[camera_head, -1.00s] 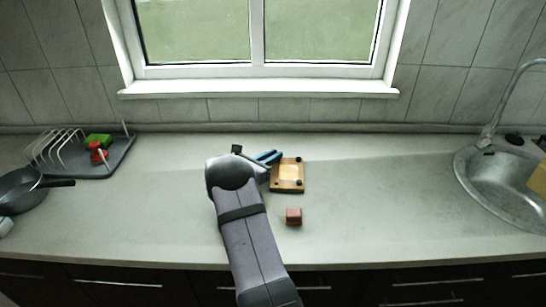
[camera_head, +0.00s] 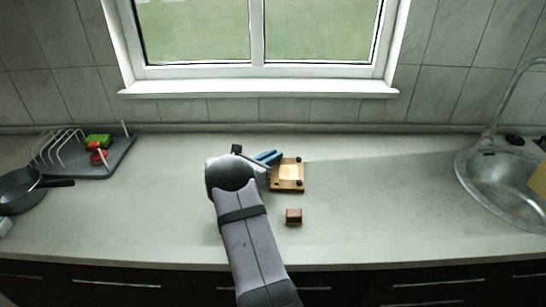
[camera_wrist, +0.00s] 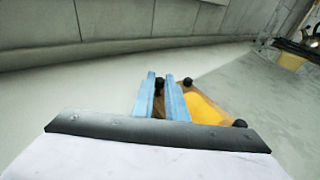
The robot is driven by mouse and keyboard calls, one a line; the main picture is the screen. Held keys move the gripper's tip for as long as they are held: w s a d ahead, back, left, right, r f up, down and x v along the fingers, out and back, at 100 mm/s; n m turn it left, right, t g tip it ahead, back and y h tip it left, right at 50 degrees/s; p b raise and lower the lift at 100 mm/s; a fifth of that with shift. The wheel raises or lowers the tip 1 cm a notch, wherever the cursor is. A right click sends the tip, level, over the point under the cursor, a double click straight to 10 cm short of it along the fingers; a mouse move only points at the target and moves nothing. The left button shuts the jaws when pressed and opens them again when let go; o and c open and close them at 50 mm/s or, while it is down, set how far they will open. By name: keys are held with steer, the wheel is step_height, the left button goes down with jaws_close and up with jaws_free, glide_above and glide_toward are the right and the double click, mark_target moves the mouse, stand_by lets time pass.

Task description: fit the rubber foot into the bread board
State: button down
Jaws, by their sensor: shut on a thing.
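The bread board (camera_head: 288,188) is a small wooden square with a pale yellow middle, lying on the counter right of my gripper. It also shows in the wrist view (camera_wrist: 207,109). Black round feet show at its corners, one at the far right (camera_head: 298,155) and one at the near right (camera_head: 300,183). My gripper (camera_head: 271,155) has blue fingers at the board's far left corner. In the wrist view, the fingers (camera_wrist: 161,80) are shut on a black rubber foot (camera_wrist: 159,87). The fingers hide part of this corner, so I cannot tell whether the held foot is seated.
A reddish-brown block (camera_head: 293,217) sits on the counter in front of the board. A dish rack (camera_head: 75,160) and a dark pan (camera_head: 20,190) are at the left. A sink (camera_head: 500,190) is at the right. The counter between board and sink is clear.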

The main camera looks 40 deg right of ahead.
steer(key=shift+f+b, duration=0.9)
steer(key=shift+f, duration=0.15)
stand_by(0.8)
steer(key=c, duration=1.7)
jaws_free()
steer(key=shift+a, duration=0.15)
steer(key=shift+b+v, duration=0.85)
steer(key=shift+v, duration=2.75)
